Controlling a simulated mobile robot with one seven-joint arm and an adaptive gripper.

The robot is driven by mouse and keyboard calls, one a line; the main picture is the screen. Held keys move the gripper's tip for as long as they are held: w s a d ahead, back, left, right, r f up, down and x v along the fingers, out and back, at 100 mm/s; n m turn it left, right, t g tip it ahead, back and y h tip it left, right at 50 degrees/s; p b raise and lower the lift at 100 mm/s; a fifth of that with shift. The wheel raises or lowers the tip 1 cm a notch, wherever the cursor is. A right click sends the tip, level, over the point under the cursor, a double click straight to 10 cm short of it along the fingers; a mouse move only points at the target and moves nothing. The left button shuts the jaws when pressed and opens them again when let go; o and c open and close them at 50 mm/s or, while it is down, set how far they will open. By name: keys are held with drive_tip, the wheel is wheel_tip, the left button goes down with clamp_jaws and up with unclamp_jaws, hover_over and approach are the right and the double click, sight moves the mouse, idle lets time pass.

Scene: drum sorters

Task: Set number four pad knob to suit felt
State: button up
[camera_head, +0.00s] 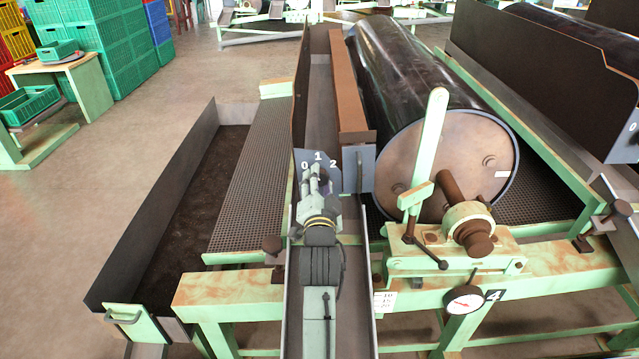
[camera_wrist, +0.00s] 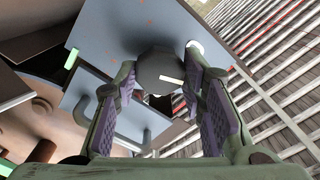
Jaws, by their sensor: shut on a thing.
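A grey plate (camera_head: 301,161) with the digits 0, 1 and 2 stands at the machine's front, left of the drum. My gripper (camera_head: 316,182) is right in front of it and covers the plate's middle. In the wrist view, a dark round knob (camera_wrist: 157,70) with a white mark on its face sits between my two purple-padded fingers, which are shut on it. The knob is hidden behind my gripper in the head view. A dark plate marked 4 (camera_head: 494,295) is on the front frame at lower right.
A dark drum (camera_head: 420,60) lies to the right. A trough (camera_head: 160,190) lies at left. Green crates (camera_head: 105,45) stand at the back left.

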drive_tip(key=m, duration=0.4)
drive_tip(key=shift+m, duration=0.3)
drive_tip(key=m+b, duration=0.1)
drive_tip(key=m, duration=0.2)
drive_tip(key=shift+m, duration=0.3)
drive_tip(key=m, duration=0.3)
drive_tip(key=shift+m+b, duration=0.3)
drive_tip(key=shift+b, duration=0.05)
drive_tip(key=m+b, duration=0.1)
drive_tip(key=m, duration=0.3)
drive_tip(key=shift+m, duration=0.4)
drive_tip(key=o, duration=1.1)
drive_tip(key=shift+o, duration=0.2)
